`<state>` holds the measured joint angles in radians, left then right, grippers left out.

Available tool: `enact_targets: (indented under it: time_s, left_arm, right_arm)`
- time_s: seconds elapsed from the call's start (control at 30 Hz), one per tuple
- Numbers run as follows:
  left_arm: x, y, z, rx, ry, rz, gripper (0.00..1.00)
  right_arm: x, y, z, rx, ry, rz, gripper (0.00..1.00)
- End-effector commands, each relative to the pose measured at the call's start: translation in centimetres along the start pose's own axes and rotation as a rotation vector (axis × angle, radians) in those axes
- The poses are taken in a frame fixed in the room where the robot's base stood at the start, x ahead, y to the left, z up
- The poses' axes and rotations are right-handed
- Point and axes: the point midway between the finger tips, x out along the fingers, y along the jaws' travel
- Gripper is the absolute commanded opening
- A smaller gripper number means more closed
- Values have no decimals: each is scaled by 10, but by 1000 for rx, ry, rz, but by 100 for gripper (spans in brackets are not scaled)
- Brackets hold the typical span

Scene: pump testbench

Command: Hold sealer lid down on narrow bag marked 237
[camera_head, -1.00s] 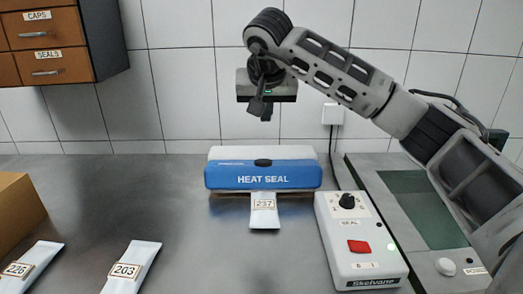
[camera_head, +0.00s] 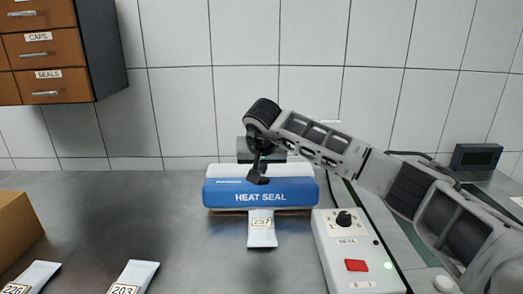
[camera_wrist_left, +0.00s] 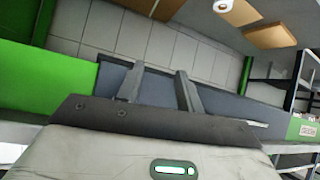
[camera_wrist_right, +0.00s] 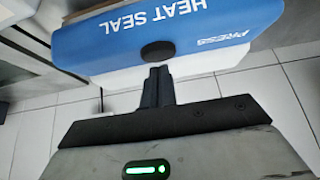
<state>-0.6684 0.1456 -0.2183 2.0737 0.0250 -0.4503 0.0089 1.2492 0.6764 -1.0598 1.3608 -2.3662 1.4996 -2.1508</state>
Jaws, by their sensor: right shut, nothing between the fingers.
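The heat sealer's blue lid (camera_head: 285,196) is marked HEAT SEAL and lies low over its white base. The narrow white bag marked 237 (camera_head: 262,236) sticks out from under the lid's front edge; its far end is hidden. My right gripper (camera_head: 258,179) is at the lid's top, over its middle. The right wrist view shows my right gripper (camera_wrist_right: 158,73) shut and empty, its tips close to the round black pad (camera_wrist_right: 157,52) on the lid (camera_wrist_right: 200,25). I cannot tell whether they touch. My left gripper (camera_wrist_left: 158,80) is open and empty, away from the sealer.
The control box (camera_head: 335,228) right of the sealer has a black knob, a red switch and a lit green lamp. Bags 203 (camera_head: 135,275) and 226 (camera_head: 35,275) lie front left, beside a cardboard box (camera_head: 18,228).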

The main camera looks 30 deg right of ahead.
Motion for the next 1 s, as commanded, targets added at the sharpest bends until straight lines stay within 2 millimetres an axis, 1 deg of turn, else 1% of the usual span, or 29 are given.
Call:
enact_targets:
  time_s: [0.13, 0.5, 0.73, 1.0]
  left_arm:
    - [-1, -1, -2, 6, 1, -1, 36]
    - [0, -1, 0, 11, 0, 0, 36]
    - [5, -1, 5, 2, 5, 4, 36]
    - [3, 0, -2, -1, 18, 5, 36]
  right_arm:
    - [6, 0, 7, 0, 0, 0, 0]
    - [8, 0, 9, 1, 1, 0, 0]
    - [16, 0, 35, 0, 1, 0, 0]
    - [17, 0, 39, -1, -9, 2, 0]
